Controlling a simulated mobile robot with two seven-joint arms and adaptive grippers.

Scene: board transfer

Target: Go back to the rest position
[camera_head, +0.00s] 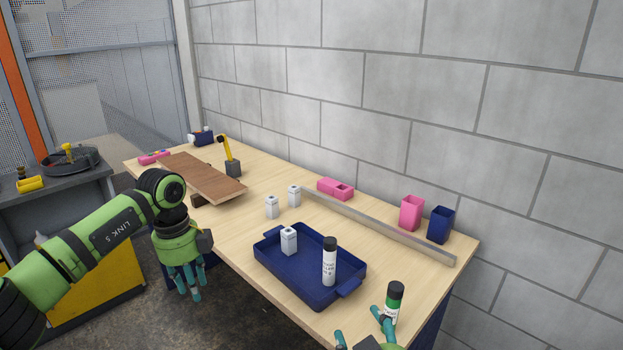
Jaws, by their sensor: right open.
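My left gripper (186,285) hangs fingers down off the table's near left edge, over the floor. Nothing shows in its fingers, and how far they are spread is unclear. My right gripper (358,325) is at the bottom edge of the view, partly cut off. It is open, with its fingers apart. A green-and-white bottle with a black cap (394,302) stands upright beside its right-hand finger; I cannot tell whether they touch.
The wooden table (240,238) bears a blue tray (298,298) holding a white block (289,240) and a black-capped white bottle (329,262). A brown board (202,177), a metal bar (385,230), and pink (411,213) and blue (440,225) containers lie farther back, before a block wall.

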